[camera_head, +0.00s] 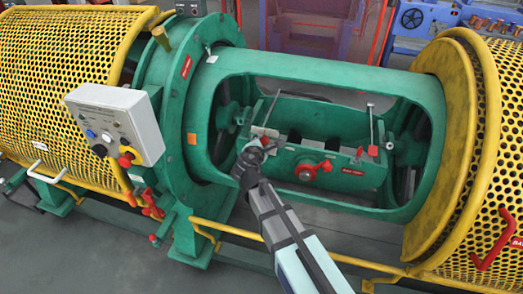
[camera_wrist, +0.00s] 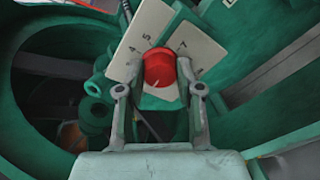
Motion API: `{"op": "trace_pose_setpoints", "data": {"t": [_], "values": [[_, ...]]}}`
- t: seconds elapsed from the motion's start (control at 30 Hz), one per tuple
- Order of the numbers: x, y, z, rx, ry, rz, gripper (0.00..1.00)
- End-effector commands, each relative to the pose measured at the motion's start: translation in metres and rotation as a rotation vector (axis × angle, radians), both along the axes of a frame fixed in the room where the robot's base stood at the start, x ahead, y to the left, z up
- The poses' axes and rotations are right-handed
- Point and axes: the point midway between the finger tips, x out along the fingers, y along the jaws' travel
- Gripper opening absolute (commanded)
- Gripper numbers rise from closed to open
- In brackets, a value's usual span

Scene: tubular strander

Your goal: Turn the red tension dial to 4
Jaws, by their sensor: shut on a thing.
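The red tension dial (camera_wrist: 159,68) is round and sits in front of a pale plate (camera_wrist: 140,40) with black numbers in the wrist view. A 4 and a 5 read to the left of the dial, and a 7 to its upper right. A faint pale mark shows on the dial's lower face; I cannot tell which number it marks. My gripper (camera_wrist: 159,90) has one finger on each side of the dial and is shut on it. In the head view my gripper (camera_head: 254,150) reaches into the green cradle opening and mostly hides the dial.
The green tube frame (camera_head: 300,66) surrounds the cradle. A control box (camera_head: 115,122) stands at left. Yellow perforated guards (camera_head: 55,70) flank the machine, and a yellow rail (camera_head: 300,254) runs along the front.

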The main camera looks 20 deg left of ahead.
Motion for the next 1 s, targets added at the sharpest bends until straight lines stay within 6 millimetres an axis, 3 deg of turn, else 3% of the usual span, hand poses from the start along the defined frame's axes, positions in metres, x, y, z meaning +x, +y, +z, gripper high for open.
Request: {"op": "trace_pose_setpoints", "data": {"t": [1.0], "values": [[0.0006, -0.0009, -0.0082, 0.924, 0.042, -0.28, 0.01]]}}
